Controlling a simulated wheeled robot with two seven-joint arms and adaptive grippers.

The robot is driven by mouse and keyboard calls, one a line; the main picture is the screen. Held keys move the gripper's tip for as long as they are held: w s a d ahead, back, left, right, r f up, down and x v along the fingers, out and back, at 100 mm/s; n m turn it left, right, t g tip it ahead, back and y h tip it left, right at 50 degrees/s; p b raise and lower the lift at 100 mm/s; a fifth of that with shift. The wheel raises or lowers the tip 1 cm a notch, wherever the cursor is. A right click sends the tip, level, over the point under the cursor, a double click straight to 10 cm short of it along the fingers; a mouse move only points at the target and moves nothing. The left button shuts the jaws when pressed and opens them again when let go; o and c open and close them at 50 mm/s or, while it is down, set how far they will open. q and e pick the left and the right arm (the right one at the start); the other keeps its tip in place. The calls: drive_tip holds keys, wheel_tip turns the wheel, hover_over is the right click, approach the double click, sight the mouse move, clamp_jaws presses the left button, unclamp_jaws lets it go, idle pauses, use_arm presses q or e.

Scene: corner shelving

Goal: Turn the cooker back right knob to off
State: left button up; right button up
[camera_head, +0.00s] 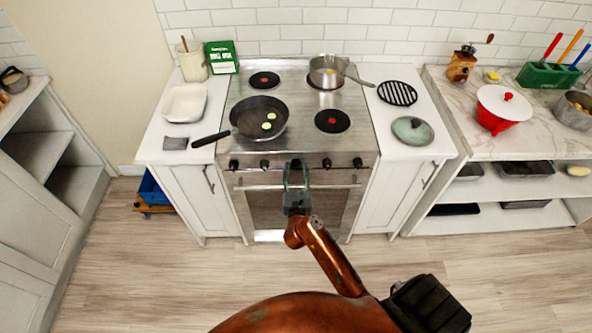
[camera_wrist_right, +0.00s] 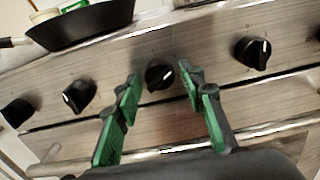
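The cooker (camera_head: 235,105) stands ahead with a row of several black knobs on its front panel. My right gripper (camera_head: 296,170) is in front of the middle knob; in the right wrist view my right gripper (camera_wrist_right: 159,72) is open, with its green-padded fingers on either side of the middle knob (camera_wrist_right: 160,77). That knob's white mark points upward, slightly right. A gap shows between fingers and knob. The knob to its right (camera_wrist_right: 253,52) and the knob to its left (camera_wrist_right: 79,96) are clear. No label shows which is the back right knob. My left gripper is not in view.
A frying pan (camera_head: 259,113) sits front left on the hob, its handle reaching left. A saucepan (camera_head: 327,72) is at the back right. An oven rail (camera_head: 335,185) runs below the knobs. Counters flank the cooker; the right one holds a lid (camera_head: 412,130).

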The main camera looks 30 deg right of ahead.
drive_tip(key=c, duration=0.9)
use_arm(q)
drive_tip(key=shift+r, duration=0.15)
use_arm(e)
drive_tip(key=shift+r+n+p, duration=0.15)
drive_tip(key=shift+n+p, duration=0.25)
drive_tip(key=shift+p, duration=0.3)
drive_tip(key=n+p, duration=0.7)
drive_tip(key=p, duration=0.2)
drive_tip(key=shift+r, duration=0.1)
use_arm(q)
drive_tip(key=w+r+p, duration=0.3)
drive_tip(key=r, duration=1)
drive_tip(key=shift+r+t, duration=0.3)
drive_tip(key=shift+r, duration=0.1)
use_arm(e)
drive_tip(key=shift+f+n, duration=0.2)
drive_tip(key=shift+n, duration=1.9)
use_arm(q)
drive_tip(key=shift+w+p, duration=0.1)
drive_tip(key=shift+p, duration=0.25)
use_arm(e)
drive_tip(key=o, duration=1.2)
